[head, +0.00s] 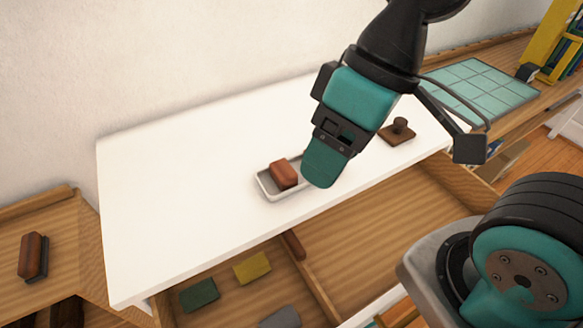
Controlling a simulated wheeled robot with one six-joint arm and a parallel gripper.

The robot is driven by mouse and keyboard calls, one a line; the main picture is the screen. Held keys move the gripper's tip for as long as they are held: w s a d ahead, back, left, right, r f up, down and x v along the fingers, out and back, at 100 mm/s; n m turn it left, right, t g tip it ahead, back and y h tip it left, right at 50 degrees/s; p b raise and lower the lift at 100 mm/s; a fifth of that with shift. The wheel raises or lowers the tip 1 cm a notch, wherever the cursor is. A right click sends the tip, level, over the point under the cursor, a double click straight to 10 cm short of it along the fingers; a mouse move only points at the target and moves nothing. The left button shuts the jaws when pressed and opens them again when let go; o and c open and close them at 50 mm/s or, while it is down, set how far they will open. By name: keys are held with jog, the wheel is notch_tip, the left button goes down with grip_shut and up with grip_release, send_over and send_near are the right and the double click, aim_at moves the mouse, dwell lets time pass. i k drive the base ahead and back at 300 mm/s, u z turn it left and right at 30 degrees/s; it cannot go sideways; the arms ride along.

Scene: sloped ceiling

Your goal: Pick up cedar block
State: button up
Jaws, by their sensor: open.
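A reddish-brown block (283,174), which looks like the cedar block, lies in a small white dish (268,193) on the white tabletop. My gripper (322,168) is just right of the block, above the dish's right end, and hides that part of the dish. The gripper is open and points downward. The block's left and front sides are in clear view. I cannot tell whether a fingertip touches the dish or the block.
A brown knobbed piece (398,131) stands right of my gripper. A tiled teal panel (478,90) lies at the back right. A brush (32,256) lies far left. The tabletop's left half is clear.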

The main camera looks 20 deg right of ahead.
aim_at(285, 177)
jog(key=u, duration=0.95)
jog(key=k, duration=0.4)
jog(key=z, duration=0.15)
